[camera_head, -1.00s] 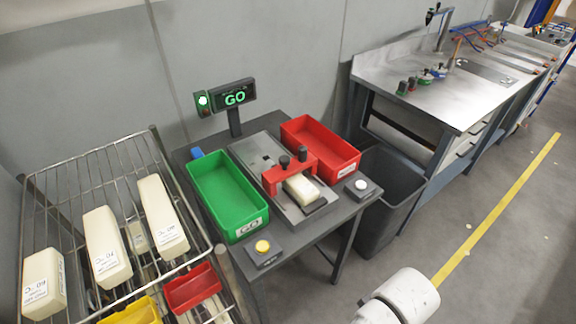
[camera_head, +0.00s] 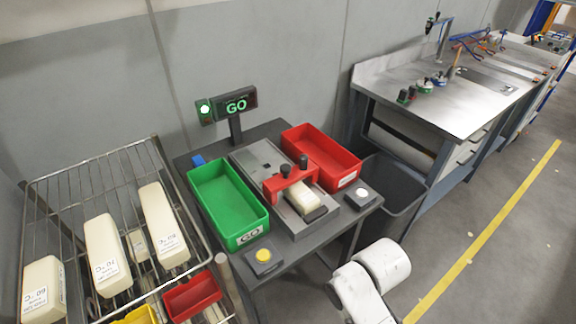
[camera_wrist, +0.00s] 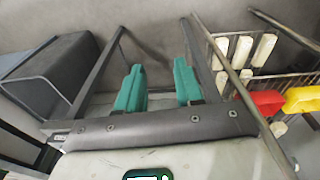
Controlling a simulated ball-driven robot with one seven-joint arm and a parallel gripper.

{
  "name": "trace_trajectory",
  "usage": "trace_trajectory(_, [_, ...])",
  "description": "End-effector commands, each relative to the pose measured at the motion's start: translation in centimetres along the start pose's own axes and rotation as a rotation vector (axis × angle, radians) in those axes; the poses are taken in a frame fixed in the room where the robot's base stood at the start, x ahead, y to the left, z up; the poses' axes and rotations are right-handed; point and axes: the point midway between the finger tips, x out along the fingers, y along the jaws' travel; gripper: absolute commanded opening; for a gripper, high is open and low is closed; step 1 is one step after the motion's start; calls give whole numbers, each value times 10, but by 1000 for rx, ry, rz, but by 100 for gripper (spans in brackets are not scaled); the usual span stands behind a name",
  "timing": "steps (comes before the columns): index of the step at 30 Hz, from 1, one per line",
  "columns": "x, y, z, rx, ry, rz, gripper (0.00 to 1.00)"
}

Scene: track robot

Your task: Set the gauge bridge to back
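The gauge bridge (camera_head: 287,181) is a red arch with two black knobs, spanning a grey gauge bed (camera_head: 256,157) on the dark table. In the head view it sits toward the front half of the bed. A cream block (camera_head: 303,196) lies at the bridge, its near end sticking out in front. The sign (camera_head: 237,105) behind reads GO, with a green lamp lit. My gripper (camera_wrist: 158,87) shows in the wrist view as two teal fingers set apart, with nothing between them. It is away from the bridge; the head view shows only my white arm at the bottom.
A green bin (camera_head: 262,217) stands left of the bed and a red bin (camera_head: 347,180) right. A yellow button (camera_head: 263,255) and a white button (camera_head: 362,191) are at the table's front. A dark waste bin (camera_head: 397,200) stands right; a wire rack (camera_head: 95,178) with cream blocks stands left.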

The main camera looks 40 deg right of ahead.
Motion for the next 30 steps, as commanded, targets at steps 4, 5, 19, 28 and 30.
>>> trace_trajectory(4, [-7,25,-68,-97,27,-18,51])
trace_trajectory(5, [-9,30,-80,-117,31,-24,54])
trace_trajectory(19, [-100,96,-255,-458,159,-131,60])
trace_trajectory(28, [-176,119,-324,-662,262,-186,60])
trace_trajectory(30, [-184,121,-330,-684,272,-191,60])
